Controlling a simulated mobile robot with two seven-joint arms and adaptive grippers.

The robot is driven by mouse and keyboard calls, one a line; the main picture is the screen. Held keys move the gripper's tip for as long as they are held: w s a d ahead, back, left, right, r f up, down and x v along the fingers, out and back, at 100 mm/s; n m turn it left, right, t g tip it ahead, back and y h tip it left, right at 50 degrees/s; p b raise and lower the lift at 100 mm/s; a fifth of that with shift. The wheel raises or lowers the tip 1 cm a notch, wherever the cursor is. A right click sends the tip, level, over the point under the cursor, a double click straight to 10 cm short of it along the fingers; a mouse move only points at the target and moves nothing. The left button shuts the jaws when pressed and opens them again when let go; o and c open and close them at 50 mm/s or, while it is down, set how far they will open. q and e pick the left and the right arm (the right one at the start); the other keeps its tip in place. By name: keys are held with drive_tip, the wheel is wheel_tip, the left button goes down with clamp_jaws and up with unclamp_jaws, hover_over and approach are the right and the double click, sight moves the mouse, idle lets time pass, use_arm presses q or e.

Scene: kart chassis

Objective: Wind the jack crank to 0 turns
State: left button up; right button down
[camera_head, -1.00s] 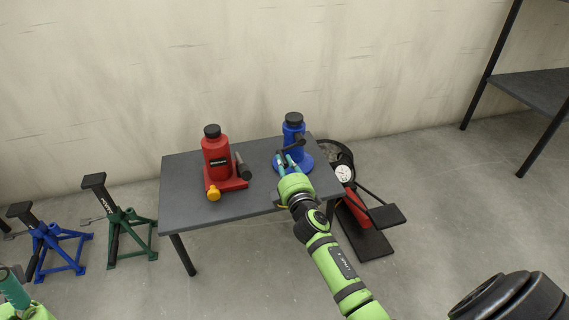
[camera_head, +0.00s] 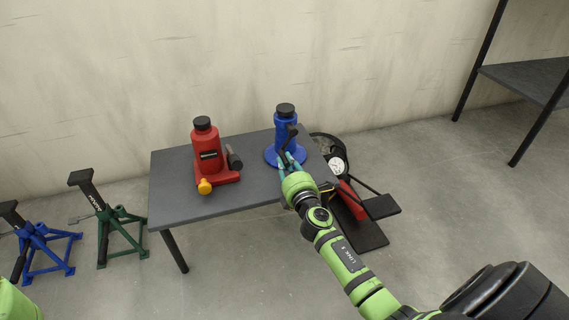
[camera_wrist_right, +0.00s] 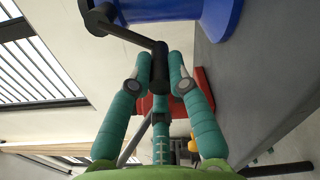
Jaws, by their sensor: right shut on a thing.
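The blue jack (camera_head: 285,137) with a black cap stands upright on the grey table (camera_head: 217,204), near its right end. Its black crank (camera_head: 290,133) is on the side facing me. My right gripper (camera_head: 291,160) is at the jack's front. In the right wrist view my right gripper (camera_wrist_right: 160,72) has its teal fingers closed on both sides of the black crank handle (camera_wrist_right: 160,62). The crank arm (camera_wrist_right: 128,33) runs up left from the handle to the jack. In the head view the gripper partly hides the handle and jack base. My left gripper's fingers do not show.
A red jack (camera_head: 208,157) with a yellow knob stands left on the table. Blue (camera_head: 38,246) and green (camera_head: 112,222) stands are on the floor to the left. A red floor device with a gauge (camera_head: 337,165) is right of the table. A shelf (camera_head: 525,80) is at far right.

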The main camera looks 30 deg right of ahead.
drive_tip(key=shift+f, duration=0.15)
idle(0.3)
drive_tip(key=c, duration=1.2)
unclamp_jaws()
drive_tip(key=shift+o, duration=0.2)
drive_tip(key=shift+d, duration=0.1)
drive_tip(key=v, duration=1.2)
